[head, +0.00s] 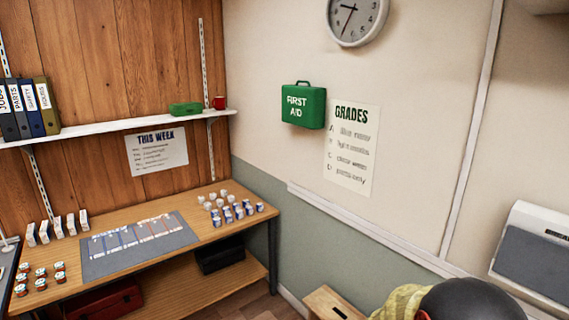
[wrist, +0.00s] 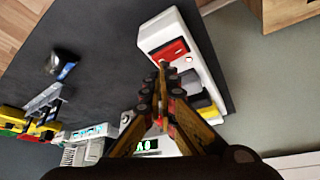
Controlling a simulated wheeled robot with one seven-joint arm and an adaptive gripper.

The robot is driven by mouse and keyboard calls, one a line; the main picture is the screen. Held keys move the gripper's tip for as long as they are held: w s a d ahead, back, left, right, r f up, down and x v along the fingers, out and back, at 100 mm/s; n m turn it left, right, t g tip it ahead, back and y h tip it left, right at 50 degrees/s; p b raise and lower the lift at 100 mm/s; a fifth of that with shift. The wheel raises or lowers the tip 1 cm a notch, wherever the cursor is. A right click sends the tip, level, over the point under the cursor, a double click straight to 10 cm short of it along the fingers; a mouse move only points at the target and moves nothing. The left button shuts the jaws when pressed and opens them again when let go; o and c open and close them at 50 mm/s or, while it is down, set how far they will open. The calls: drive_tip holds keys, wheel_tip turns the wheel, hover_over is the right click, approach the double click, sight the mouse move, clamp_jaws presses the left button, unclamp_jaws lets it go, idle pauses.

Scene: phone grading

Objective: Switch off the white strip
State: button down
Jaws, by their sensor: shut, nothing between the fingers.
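The white strip (wrist: 155,33) shows in the wrist view, lying along the edge of a dark surface. It has a red switch (wrist: 170,49) near its upper end. Dark and grey plugs (wrist: 194,88) sit further down its length. My gripper (wrist: 162,67) is shut and empty, with its fingertips by the lower edge of the red switch. I cannot tell whether they touch it. The fingers hide part of the strip. Neither the strip nor my gripper shows in the head view.
A white device with a green display (wrist: 146,145) and yellow items (wrist: 14,115) lie near my gripper. A small clear-and-blue item (wrist: 62,64) lies on the dark surface (wrist: 105,35). In the head view, a wooden bench (head: 170,212) holds boxes, jars and a grey mat (head: 95,265).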

drive_tip(key=shift+f+b, duration=0.7)
drive_tip(key=shift+b, duration=0.5)
wheel_tip(320, 180, up, 7)
drive_tip(key=p, duration=0.2)
idle(0.6)
